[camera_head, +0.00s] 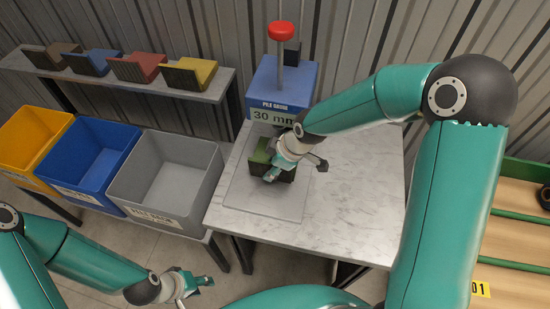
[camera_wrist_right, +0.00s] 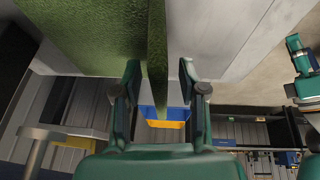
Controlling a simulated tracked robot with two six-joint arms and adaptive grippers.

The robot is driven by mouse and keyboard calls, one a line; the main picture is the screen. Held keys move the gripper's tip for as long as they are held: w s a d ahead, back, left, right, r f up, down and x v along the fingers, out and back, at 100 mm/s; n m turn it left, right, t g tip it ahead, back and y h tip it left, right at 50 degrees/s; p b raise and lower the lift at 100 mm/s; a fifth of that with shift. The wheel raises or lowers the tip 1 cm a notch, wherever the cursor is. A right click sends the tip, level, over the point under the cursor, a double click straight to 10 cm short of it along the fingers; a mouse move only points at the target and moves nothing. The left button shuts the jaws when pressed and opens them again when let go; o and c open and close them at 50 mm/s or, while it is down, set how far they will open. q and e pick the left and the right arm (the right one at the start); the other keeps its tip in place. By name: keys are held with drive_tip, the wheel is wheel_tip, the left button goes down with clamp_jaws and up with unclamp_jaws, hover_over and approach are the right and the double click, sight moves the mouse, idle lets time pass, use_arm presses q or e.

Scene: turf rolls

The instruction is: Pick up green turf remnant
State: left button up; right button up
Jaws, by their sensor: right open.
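The green turf remnant (camera_head: 261,151) sits on the grey plate of the marble-topped table, its near side dark. My right gripper (camera_head: 283,169) is over it and hides part of it. In the right wrist view my right gripper (camera_wrist_right: 160,80) is open, with a thin edge of the green turf (camera_wrist_right: 157,62) between its fingers. A gap shows beside the right finger, and a larger turf face fills the upper left. My left gripper (camera_head: 197,281) is low at the bottom left, away from the table, open and empty.
A blue pile gauge (camera_head: 283,84) marked 30 mm, with a red knob, stands behind the remnant. Yellow (camera_head: 35,135), blue (camera_head: 95,160) and grey (camera_head: 165,170) bins stand left. Coloured remnants line a shelf above them. The marble table (camera_head: 350,200) is clear on its right.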

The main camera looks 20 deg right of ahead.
drive_tip(key=shift+f+b, duration=0.25)
drive_tip(key=shift+b, duration=0.15)
idle(0.4)
clamp_jaws()
